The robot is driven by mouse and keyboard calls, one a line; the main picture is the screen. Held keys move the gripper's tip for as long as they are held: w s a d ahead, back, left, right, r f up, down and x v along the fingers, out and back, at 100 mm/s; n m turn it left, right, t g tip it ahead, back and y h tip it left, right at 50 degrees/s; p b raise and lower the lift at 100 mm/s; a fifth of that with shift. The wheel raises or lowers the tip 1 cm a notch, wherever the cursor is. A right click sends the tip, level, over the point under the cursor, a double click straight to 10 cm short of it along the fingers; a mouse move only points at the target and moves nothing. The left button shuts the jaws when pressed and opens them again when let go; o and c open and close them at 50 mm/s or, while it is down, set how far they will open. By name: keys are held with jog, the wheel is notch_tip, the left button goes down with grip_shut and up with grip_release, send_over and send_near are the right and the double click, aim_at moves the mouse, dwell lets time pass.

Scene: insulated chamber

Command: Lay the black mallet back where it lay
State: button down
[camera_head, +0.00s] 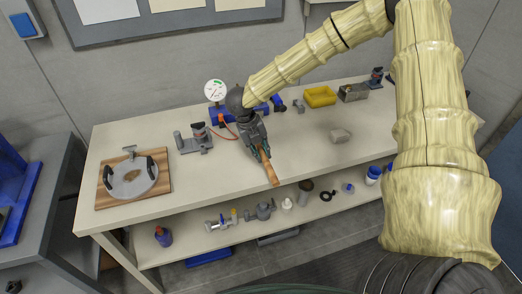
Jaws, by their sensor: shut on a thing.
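My gripper (262,153) is over the middle of the pale workbench (300,135), near its front edge. It is shut on the black mallet, whose orange-brown wooden handle (269,170) points down and to the right, towards the front edge of the bench. The mallet's dark head is mostly hidden by my gripper, or blends with it. I cannot tell whether the mallet touches the bench top.
A gauge (215,92) stands behind. A lower shelf holds several parts.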

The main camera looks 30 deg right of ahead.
jog(key=shift+s+d+f+b, duration=0.1)
jog(key=shift+s+f+b, duration=0.2)
jog(key=shift+f+b, duration=0.3)
jog(key=shift+w+f+b, duration=0.1)
jog(key=shift+f+b, duration=0.3)
jog(key=shift+f, duration=1)
jog(key=c, duration=1.2)
grip_release()
jog(key=shift+o, duration=0.3)
jog(key=o, duration=0.5)
jog(key=shift+r, duration=0.15)
jog(key=shift+b+v, duration=0.95)
jog(key=shift+v, duration=3.4)
